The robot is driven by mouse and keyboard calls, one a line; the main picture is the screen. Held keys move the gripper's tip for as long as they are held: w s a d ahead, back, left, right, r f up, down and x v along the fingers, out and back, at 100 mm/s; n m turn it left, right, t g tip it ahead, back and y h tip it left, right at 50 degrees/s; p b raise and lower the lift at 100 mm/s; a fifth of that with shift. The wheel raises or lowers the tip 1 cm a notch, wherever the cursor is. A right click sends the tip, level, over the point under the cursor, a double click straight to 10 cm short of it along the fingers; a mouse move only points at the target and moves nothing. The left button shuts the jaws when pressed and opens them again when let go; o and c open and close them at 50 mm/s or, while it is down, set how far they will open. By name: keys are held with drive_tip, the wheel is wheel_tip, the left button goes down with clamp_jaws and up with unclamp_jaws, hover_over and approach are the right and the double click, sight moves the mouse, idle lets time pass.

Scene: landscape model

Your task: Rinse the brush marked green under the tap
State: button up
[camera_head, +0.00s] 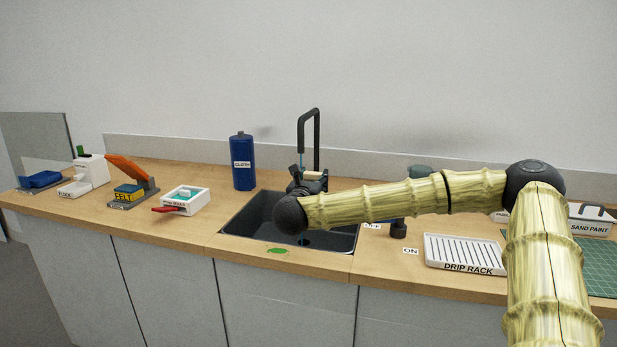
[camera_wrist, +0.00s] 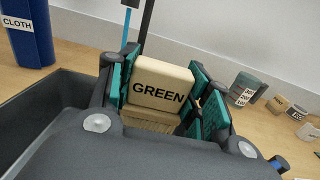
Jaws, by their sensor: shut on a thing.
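The brush marked GREEN (camera_wrist: 158,88) is a cream block with black letters and tan bristles below. My gripper (camera_wrist: 160,100) is shut on it, with teal pads on both sides. In the head view my gripper (camera_head: 300,186) is over the back of the dark sink (camera_head: 252,217), and only a small cream part of the brush (camera_head: 312,175) shows. The black tap (camera_head: 316,140) arches above, behind my gripper. A thin blue stream (camera_head: 301,158) hangs from its spout and also shows behind the brush in the wrist view (camera_wrist: 127,28). Whether it touches the brush is hidden.
A dark lever (camera_head: 398,229) stands beside the ON label (camera_head: 410,251), right of the sink. A white drip rack (camera_head: 465,252) lies farther right. A blue CLOTH canister (camera_head: 243,165) stands behind the sink's left. A white box with a red handle (camera_head: 186,200) is left of the sink.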

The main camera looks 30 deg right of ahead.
drive_tip(key=s+a+r, duration=0.2)
drive_tip(key=s+r, duration=0.2)
drive_tip(key=shift+s, duration=0.3)
idle(0.6)
idle(0.5)
drive_tip(key=shift+a, duration=0.15)
